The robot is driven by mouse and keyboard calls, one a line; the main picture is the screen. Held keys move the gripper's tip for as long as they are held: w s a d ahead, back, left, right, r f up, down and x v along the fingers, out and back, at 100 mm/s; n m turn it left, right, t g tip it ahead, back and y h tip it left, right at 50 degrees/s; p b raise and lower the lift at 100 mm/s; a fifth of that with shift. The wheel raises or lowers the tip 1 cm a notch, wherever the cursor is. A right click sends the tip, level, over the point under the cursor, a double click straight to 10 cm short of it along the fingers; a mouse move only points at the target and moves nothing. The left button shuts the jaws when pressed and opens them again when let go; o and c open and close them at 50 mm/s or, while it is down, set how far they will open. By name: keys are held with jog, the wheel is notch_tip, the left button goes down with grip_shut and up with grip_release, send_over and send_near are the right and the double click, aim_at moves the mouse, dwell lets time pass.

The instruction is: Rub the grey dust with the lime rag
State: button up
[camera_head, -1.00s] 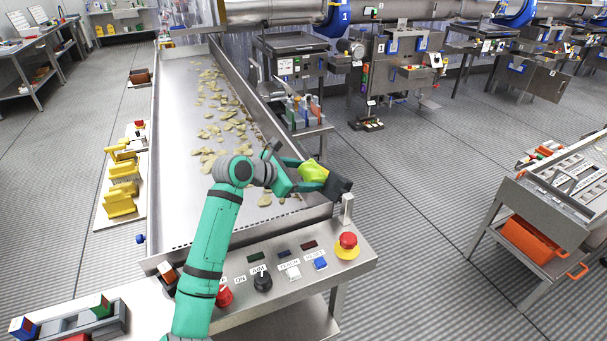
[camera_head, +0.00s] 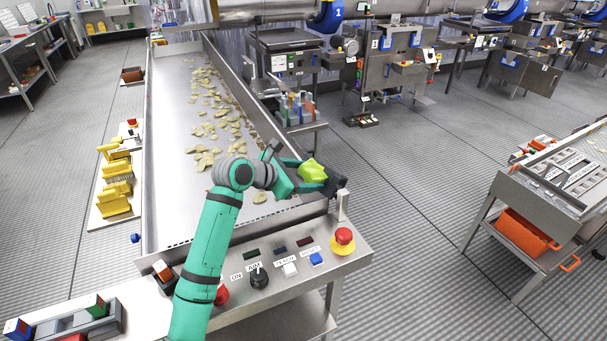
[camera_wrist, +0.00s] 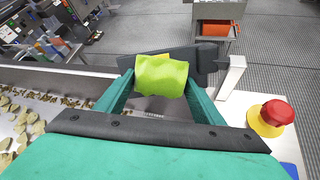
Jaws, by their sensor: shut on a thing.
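The lime rag (camera_head: 311,169) is a crumpled yellow-green cloth at the end of my arm, above the belt's near right corner. My gripper (camera_wrist: 160,80) is shut on it, one finger on each side. The rag (camera_wrist: 162,76) also shows in the wrist view, with a small yellow patch at its top edge. Just beyond it is a dark grey-black block (camera_wrist: 207,58) beside a pale metal post (camera_wrist: 231,77). The rag overlaps the block in view; I cannot tell whether they touch. I cannot make out the grey dust; the rag and fingers hide part of the block.
A steel conveyor (camera_head: 178,150) with scattered chips lies under and left of my arm. A bottle rack (camera_head: 298,110) stands behind. Open floor (camera_head: 420,190) lies to the right.

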aim_at(312, 181)
jog(key=shift+s+d+f, duration=0.1)
jog(key=shift+s+d, duration=0.1)
jog(key=shift+d, duration=0.15)
jog(key=shift+s, duration=0.1)
dwell(0.3)
jog(key=shift+s+d, duration=0.8)
jog(key=shift+d, duration=0.15)
jog(key=shift+f, duration=0.1)
jog(key=shift+c, duration=0.2)
jog(key=shift+w, duration=0.1)
jog(key=c, duration=0.3)
jog(key=shift+w+a, duration=0.1)
jog(key=shift+w, duration=0.05)
jog(key=shift+w+a, duration=0.45)
jog(key=shift+w, duration=0.2)
jog(key=shift+c, duration=0.6)
jog(key=shift+a, duration=0.15)
